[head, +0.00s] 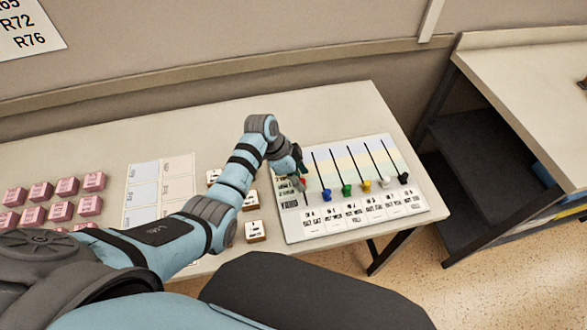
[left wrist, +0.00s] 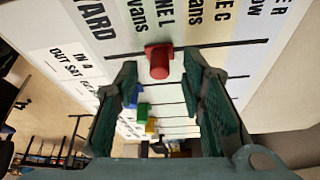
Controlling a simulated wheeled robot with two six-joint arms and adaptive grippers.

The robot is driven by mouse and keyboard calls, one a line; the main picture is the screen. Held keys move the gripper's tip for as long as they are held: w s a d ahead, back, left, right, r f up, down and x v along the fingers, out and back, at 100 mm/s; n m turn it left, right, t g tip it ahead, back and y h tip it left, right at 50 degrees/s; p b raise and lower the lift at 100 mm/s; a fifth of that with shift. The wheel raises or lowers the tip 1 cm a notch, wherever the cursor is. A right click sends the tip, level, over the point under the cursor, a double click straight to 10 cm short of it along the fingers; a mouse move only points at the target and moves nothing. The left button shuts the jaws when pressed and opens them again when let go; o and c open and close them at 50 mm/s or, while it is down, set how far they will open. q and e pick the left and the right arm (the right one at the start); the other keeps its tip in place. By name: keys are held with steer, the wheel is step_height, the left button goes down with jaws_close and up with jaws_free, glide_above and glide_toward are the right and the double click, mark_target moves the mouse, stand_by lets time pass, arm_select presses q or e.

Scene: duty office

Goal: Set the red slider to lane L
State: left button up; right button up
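The red slider (head: 302,183) is on the leftmost track of the slider board (head: 352,150), low on that track and partly covered by my left gripper (head: 298,168). In the left wrist view the red knob (left wrist: 159,62) stands just beyond and between the fingertips of my left gripper (left wrist: 160,72). The fingers are apart and not closed on the knob. The knob looks roughly level with the lane L label (left wrist: 158,15), between the YARD label (left wrist: 99,24) and the lane C label (left wrist: 219,15). My right gripper is not in view.
Blue (head: 326,195), green (head: 347,190), yellow (head: 367,185), white (head: 384,183) and black (head: 404,177) sliders stand on neighbouring tracks. Small labelled blocks (head: 255,231) lie left of the board. Pink blocks (head: 62,211) and a printed sheet (head: 143,171) are farther left.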

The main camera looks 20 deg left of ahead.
arm_select(q)
steer(key=v, duration=1)
steer(key=shift+a+r, duration=0.2)
steer(key=shift+r, duration=0.1)
steer(key=shift+s, duration=0.1)
